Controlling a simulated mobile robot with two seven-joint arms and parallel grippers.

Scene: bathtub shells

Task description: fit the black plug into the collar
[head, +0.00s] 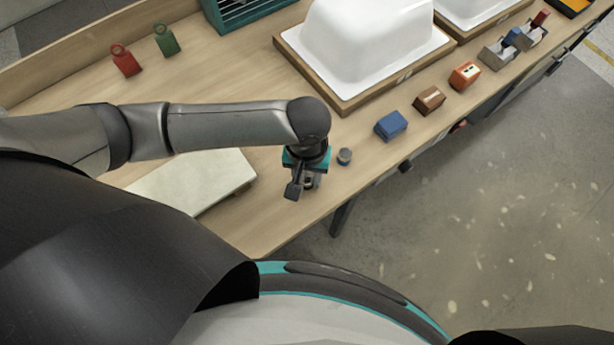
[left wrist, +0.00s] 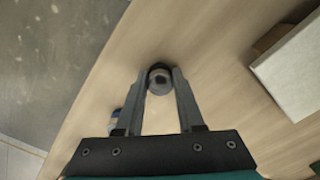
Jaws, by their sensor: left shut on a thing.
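My left gripper (head: 303,188) is low over the bench near its front edge. In the left wrist view its two fingers (left wrist: 161,88) are closed on a small round dark piece with a grey middle, which looks like the black plug (left wrist: 160,78). In the head view the gripper mostly hides it. A small blue-and-grey round piece (head: 344,156) stands on the bench just right of the gripper; it shows partly behind a finger in the left wrist view (left wrist: 116,114). I cannot tell whether a collar is in view. My right gripper is out of view.
A pale flat slab (head: 195,182) lies left of the gripper. A white tub shell (head: 375,45) sits on a wooden base behind. A blue block (head: 391,125), a brown block (head: 429,100) and an orange block (head: 465,75) line the front edge. Red (head: 125,62) and green (head: 166,40) tags lie back left.

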